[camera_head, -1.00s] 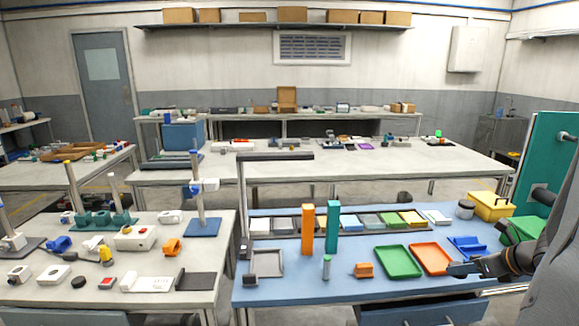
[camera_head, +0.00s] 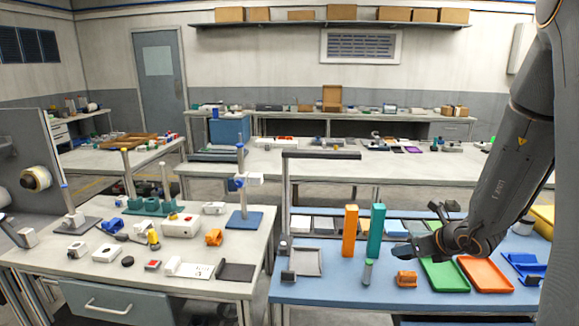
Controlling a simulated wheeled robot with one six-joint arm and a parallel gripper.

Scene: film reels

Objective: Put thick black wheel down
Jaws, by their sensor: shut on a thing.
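My gripper (camera_head: 420,242) is at right of centre, over the blue table near the green tray (camera_head: 447,276) and the teal upright block (camera_head: 376,232). It is shut on the thick black wheel, a dark shape between the fingers that is hard to tell apart from the black gripper. The wheel is held above the table top. A small black disc (camera_head: 127,262) lies on the grey table at the left.
An orange tray (camera_head: 485,274) and a blue holder (camera_head: 524,265) lie to the right. The grey table (camera_head: 205,290) holds several parts.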

